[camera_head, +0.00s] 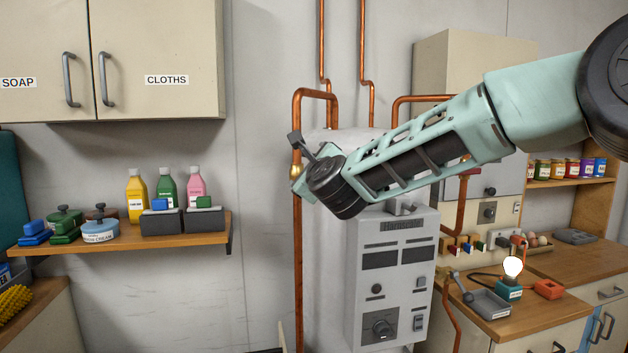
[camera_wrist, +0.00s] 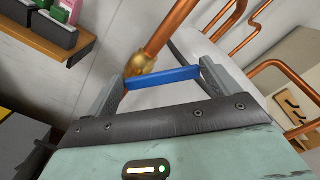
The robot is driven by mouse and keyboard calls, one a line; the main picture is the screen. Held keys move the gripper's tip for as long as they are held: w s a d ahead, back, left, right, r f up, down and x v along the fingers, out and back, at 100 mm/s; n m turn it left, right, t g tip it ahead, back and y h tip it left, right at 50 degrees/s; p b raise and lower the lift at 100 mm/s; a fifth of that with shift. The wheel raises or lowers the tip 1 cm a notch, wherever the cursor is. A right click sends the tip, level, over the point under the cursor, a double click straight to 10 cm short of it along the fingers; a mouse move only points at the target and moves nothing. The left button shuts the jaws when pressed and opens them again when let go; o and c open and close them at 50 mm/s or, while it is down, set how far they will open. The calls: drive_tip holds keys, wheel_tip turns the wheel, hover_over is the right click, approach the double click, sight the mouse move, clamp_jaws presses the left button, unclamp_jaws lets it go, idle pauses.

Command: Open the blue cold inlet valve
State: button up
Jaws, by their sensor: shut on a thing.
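The blue valve handle (camera_wrist: 163,77) is a flat bar and spans the gap between my two fingers in the wrist view. My gripper (camera_wrist: 160,80) is shut on it, with one finger at each end. The handle lies at an angle to the copper pipe behind it. The brass valve body (camera_wrist: 142,63) sits on that pipe, just beyond the handle. In the head view, the brass body (camera_head: 296,171) shows on the vertical copper pipe (camera_head: 298,250), beside my gripper (camera_head: 297,155). There, my gripper and wrist hide the blue handle.
A white boiler (camera_head: 392,290) with a control panel stands right of the pipe, below my arm. A shelf (camera_head: 110,240) with bottles and tins is at the left, under a wall cupboard (camera_head: 160,50). A worktop (camera_head: 530,320) with a lit bulb is at the right.

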drive_tip(key=shift+s+a+r+n, duration=0.1)
drive_tip(key=shift+a+n, duration=0.3)
drive_tip(key=shift+n, duration=0.85)
drive_tip(key=shift+s+a+r+n, duration=0.15)
drive_tip(key=shift+a+n, duration=0.25)
drive_tip(key=shift+n, duration=0.9)
drive_tip(key=shift+s+a+f+n, duration=0.1)
drive_tip(key=shift+a+n, duration=0.3)
drive_tip(key=shift+n, duration=0.85)
drive_tip(key=o, duration=1.2)
drive_tip(key=shift+c, duration=0.2)
drive_tip(key=shift+b, duration=0.3)
drive_tip(key=b+v, duration=0.6)
drive_tip(key=v, duration=1.1)
drive_tip(key=shift+s, duration=0.25)
drive_tip(key=shift+r, duration=0.1)
